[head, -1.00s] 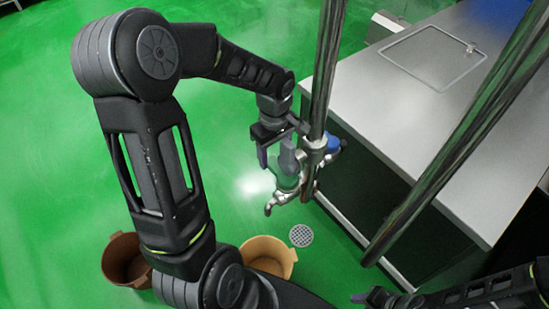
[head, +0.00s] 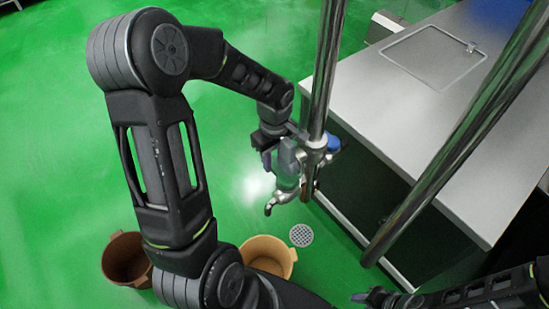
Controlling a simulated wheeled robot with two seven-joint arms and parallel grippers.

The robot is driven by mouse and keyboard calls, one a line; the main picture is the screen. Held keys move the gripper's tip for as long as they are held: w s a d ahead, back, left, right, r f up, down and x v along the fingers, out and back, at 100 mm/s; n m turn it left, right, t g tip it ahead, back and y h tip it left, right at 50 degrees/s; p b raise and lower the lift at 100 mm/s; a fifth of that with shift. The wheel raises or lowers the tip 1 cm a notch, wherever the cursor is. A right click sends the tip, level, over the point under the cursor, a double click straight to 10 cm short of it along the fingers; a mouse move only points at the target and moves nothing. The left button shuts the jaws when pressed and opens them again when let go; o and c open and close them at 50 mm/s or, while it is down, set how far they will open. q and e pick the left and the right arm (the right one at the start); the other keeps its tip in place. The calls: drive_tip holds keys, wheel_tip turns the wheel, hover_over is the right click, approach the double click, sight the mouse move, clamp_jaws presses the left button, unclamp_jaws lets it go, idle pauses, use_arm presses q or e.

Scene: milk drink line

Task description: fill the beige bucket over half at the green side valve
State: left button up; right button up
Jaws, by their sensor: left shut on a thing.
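The green side valve (head: 286,183) sits on the upright steel pipe, with its metal spout pointing down to the left. My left gripper (head: 278,160) is at this valve, shut on its handle; the fingers partly hide the handle. The beige bucket (head: 286,254) stands upright on the floor below the spout, partly hidden by my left arm. I see no clear stream, and the level inside the bucket cannot be made out. My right gripper (head: 369,298) shows only in part at the bottom edge, apart from the bucket, and its jaw state is unclear.
A brown bucket (head: 119,264) stands to the left of the beige one. A round floor drain (head: 301,235) lies just right of the beige bucket. A blue valve part (head: 333,143) sits right of the pipe. A steel counter (head: 445,125) and a slanted pipe (head: 455,160) fill the right side.

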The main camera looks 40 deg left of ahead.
use_arm(q)
clamp_jaws()
idle(0.8)
